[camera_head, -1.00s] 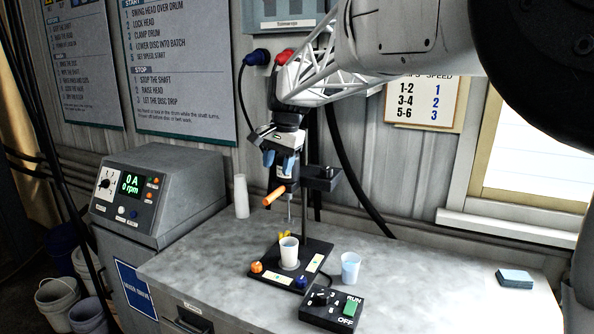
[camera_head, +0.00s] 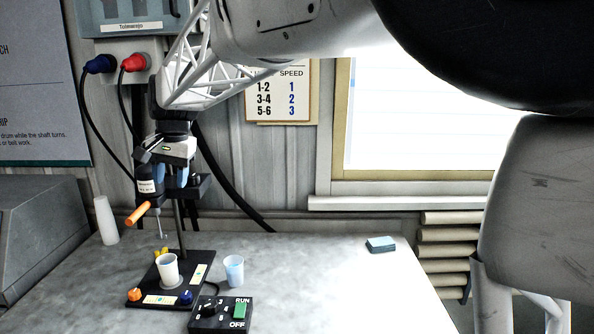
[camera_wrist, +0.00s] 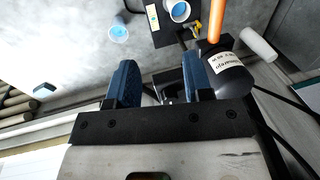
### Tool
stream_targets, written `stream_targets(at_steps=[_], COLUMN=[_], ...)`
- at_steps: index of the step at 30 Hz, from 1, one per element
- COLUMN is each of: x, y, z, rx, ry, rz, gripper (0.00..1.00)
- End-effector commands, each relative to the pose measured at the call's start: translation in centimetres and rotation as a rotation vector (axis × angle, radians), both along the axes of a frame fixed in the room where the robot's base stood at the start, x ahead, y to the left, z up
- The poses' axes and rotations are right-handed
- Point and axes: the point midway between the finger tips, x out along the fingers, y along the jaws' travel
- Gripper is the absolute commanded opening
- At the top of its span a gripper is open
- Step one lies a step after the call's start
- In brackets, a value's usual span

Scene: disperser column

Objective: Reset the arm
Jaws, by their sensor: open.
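My gripper (camera_head: 171,178) hangs in the air by the top of the disperser, in front of its stand in the body camera view. In the wrist view its two blue fingers (camera_wrist: 155,84) are apart with nothing held between them. The disperser's dark motor body (camera_head: 149,179) with an orange handle (camera_head: 138,213) is close beside the fingers. It also shows in the wrist view (camera_wrist: 228,78), right of the fingers. A thin shaft hangs below it. A white cup (camera_head: 167,269) stands on the black base (camera_head: 205,262) under the column.
A second cup (camera_head: 233,269) with bluish contents stands right of the base. A control box (camera_head: 220,314) with a dial and green switch lies in front. A stack of white cups (camera_head: 106,221) stands left, and blue pads (camera_head: 381,244) lie right. The table's right side is mostly clear.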

Motion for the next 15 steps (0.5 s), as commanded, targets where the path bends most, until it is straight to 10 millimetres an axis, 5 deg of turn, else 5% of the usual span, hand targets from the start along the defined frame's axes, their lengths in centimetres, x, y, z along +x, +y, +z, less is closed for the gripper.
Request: stream_targets(at_steps=[3,15], x=[-0.7,-5.0], y=[-4.9,-19.0], z=[0.2,-0.7], rx=[-0.006,-0.037], ry=[-0.019,-0.074], rz=[-0.009,-0.021], gripper=[0.46,0.46])
